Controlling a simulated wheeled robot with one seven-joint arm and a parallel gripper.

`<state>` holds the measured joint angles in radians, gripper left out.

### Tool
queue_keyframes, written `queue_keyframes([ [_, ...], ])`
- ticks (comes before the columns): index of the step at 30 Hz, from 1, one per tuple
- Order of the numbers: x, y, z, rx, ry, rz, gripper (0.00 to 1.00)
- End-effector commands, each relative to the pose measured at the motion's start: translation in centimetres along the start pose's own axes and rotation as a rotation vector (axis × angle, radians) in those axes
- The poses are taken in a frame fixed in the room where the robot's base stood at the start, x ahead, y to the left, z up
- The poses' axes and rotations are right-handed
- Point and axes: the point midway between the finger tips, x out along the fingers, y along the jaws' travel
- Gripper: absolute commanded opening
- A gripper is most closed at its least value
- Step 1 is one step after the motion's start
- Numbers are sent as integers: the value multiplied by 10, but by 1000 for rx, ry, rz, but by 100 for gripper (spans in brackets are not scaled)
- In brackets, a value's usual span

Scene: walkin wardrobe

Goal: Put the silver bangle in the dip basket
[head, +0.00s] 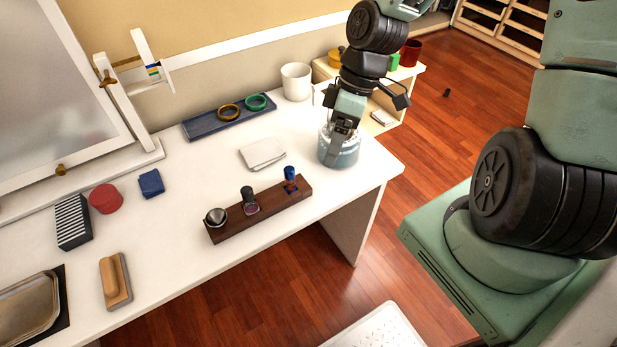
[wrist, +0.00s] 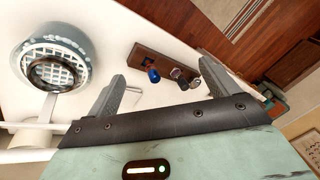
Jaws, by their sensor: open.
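A round jar with pale blue contents (head: 340,154) stands near the right end of the white table. The wrist view shows a white mesh dip basket (wrist: 45,50) in its mouth. A dark, shiny ring (wrist: 57,72), which looks like the silver bangle, lies in the basket against its near side; its colour is hard to tell. My gripper (head: 341,140) is over the jar in the head view and hides much of its top. In the wrist view my gripper (wrist: 162,70) is open, with nothing between its fingers, and the jar is beside it.
A blue tray (head: 205,127) holds an amber bangle (head: 228,113) and a green bangle (head: 256,102). A white cup (head: 296,82) stands behind the jar. A folded cloth (head: 262,153) and a wooden rack (head: 232,229) with small upright items lie left of the jar.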

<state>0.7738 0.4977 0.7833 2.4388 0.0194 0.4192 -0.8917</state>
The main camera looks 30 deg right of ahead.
Motion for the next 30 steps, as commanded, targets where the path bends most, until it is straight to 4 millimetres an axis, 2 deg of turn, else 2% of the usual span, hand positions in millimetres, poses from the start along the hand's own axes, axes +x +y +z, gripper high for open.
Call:
queue_keyframes([
  [1,0,-16,-7,-7,-47,15,86],
  [9,-7,-91,-27,53,-190,125,86],
  [18,-26,-176,-33,119,-192,243,86],
  [24,-34,-208,-29,149,-165,265,86],
  [30,-36,-215,-28,161,-158,267,86],
])
